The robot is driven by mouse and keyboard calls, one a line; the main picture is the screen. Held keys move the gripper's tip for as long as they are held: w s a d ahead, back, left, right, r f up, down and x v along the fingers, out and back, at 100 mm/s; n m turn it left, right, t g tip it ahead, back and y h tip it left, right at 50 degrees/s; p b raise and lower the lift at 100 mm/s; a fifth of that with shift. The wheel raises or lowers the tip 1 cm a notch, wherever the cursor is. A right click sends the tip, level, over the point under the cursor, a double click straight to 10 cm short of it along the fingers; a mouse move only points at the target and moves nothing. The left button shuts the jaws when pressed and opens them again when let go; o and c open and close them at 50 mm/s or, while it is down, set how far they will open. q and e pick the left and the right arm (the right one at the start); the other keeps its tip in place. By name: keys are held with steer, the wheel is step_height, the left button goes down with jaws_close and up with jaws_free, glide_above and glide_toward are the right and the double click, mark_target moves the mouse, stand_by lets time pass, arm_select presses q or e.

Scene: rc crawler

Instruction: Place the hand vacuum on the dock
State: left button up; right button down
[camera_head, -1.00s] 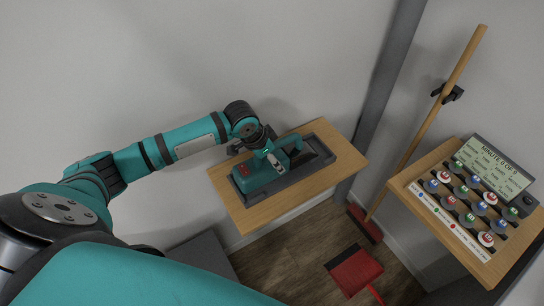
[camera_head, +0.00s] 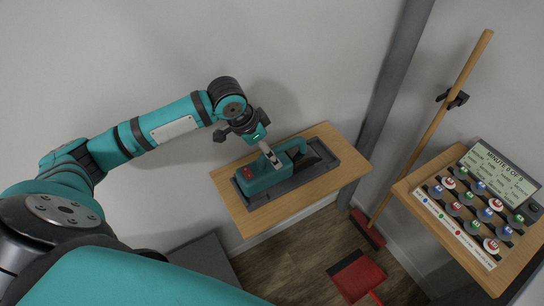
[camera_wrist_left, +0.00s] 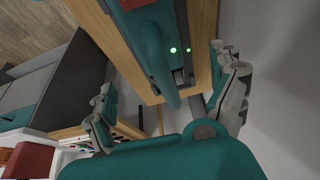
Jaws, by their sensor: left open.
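The teal hand vacuum (camera_head: 262,180), with a red patch on top, lies in the dark grey dock (camera_head: 292,187) on the wooden wall shelf. In the left wrist view the teal vacuum body (camera_wrist_left: 150,40) shows at the top, with two small green lights lit. My left gripper (camera_head: 268,153) is open just above the vacuum, near its handle. In the left wrist view its fingers (camera_wrist_left: 168,100) are spread wide on both sides of the teal handle. I cannot tell whether a finger still touches it. My right gripper is not in view.
The wooden shelf (camera_head: 344,180) carries the dock. To the right, a wooden stand (camera_head: 412,192) holds a panel with several coloured round pieces. A broom (camera_head: 430,130) leans on the wall. A red dustpan (camera_head: 357,275) lies on the floor. A grey post (camera_head: 395,80) stands between.

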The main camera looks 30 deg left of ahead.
arm_select(q)
steer(key=v, duration=0.3)
steer(key=shift+r, duration=0.1)
steer(key=shift+s+r, duration=0.1)
steer(key=shift+r, duration=0.05)
stand_by(0.4)
